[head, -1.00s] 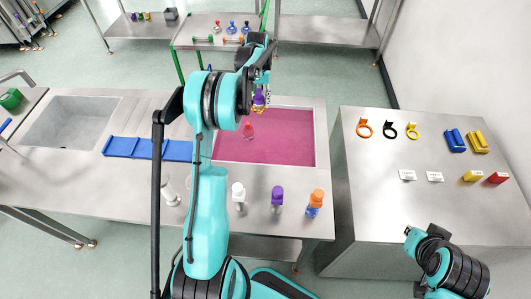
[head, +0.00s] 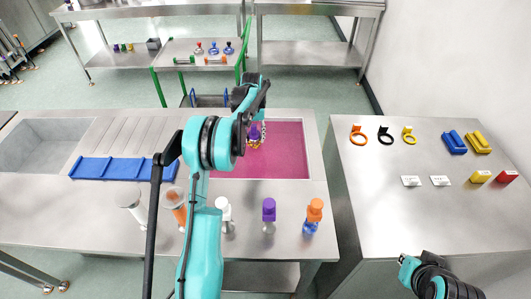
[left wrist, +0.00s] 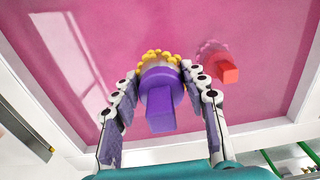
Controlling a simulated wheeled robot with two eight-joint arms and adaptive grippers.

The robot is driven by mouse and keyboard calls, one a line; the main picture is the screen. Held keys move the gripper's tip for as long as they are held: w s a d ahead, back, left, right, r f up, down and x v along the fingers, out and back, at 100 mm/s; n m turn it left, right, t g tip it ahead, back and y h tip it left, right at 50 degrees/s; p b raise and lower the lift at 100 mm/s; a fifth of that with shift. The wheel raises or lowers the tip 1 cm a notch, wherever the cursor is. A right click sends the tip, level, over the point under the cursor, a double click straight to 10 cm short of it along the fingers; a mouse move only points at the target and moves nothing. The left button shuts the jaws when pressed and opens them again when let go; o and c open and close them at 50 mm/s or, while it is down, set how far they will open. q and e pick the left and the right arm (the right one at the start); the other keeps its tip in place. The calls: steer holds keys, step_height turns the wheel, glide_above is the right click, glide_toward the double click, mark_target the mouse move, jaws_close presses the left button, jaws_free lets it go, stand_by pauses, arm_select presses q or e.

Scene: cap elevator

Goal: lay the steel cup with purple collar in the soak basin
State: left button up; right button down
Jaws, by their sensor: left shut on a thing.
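My left gripper (left wrist: 160,105) is shut on the steel cup with purple collar (left wrist: 161,98). Its purple block faces the wrist camera, with a pale band and yellow lobes at its far end. In the head view this purple piece (head: 254,134) is over the pink soak basin (head: 285,150), partly hidden by my arm. Its yellow lobes look untinted; whether they touch the pink liquid I cannot tell. The end of my right arm (head: 409,264) shows at the lower right; its fingers are not discernible.
A red piece (left wrist: 227,71) with pink-tinted lobes lies in the basin, right of the held cup in the wrist view. A blue tray (head: 120,168) lies left. The basin's right side is clear.

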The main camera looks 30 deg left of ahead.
arm_select(q)
steer(key=w+d+f, duration=0.1)
steer(key=w, duration=0.1)
steer(key=w+d+f+b, duration=0.1)
steer(key=w+d+f, duration=0.2)
steer(key=w+d, duration=0.1)
steer(key=shift+f+b, duration=0.3)
steer(key=shift+f, duration=0.05)
steer(key=shift+f+b, duration=0.7)
steer(key=shift+f, duration=1.3)
steer(key=shift+f, duration=0.2)
steer(key=o, duration=1.4)
steer(key=shift+r, duration=0.2)
step_height(320, 180, up, 12)
steer(key=p, duration=0.3)
